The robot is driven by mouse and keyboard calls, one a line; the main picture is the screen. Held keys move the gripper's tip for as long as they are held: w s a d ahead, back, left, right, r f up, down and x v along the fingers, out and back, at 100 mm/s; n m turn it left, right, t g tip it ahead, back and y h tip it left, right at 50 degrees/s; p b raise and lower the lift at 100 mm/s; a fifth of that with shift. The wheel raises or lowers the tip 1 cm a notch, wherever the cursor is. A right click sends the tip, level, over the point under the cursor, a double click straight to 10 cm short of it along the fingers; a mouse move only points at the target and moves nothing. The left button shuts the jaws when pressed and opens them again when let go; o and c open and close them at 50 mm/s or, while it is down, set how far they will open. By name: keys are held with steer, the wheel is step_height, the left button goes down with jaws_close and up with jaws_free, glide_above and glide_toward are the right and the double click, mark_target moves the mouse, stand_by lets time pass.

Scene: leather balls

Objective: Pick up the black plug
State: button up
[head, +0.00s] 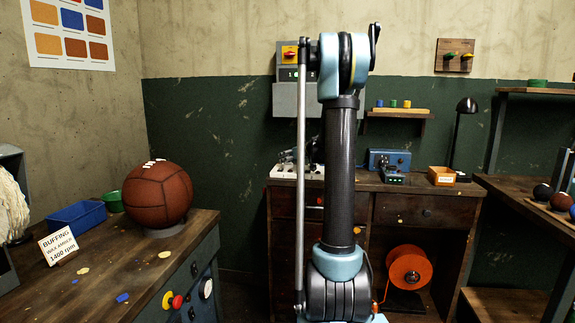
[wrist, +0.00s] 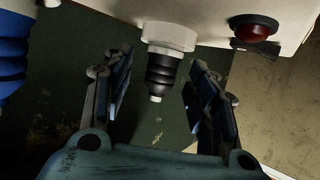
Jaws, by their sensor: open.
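The black plug (wrist: 163,72) shows in the wrist view, ribbed and tapering, with a pale tip. Its wide end sits against a round white socket (wrist: 168,36) on a pale panel (wrist: 205,12). My gripper (wrist: 160,80) is open, with one finger on each side of the plug. Clear gaps show between the plug and both fingers. In the head view my own arm hides most of the area around the gripper, and I cannot make out the black plug there.
A blue ribbed plug (wrist: 12,55) is to the left in the wrist view, and a red round part (wrist: 256,27) is to the right. In the head view, a wooden desk (head: 425,207) bears a lamp (head: 463,125) and a blue box (head: 390,159). A leather ball (head: 158,194) rests on the left bench.

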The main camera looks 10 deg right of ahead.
steer(key=c, duration=1.1)
steer(key=shift+r, duration=0.1)
step_height(320, 180, up, 10)
steer(key=shift+f, duration=0.25)
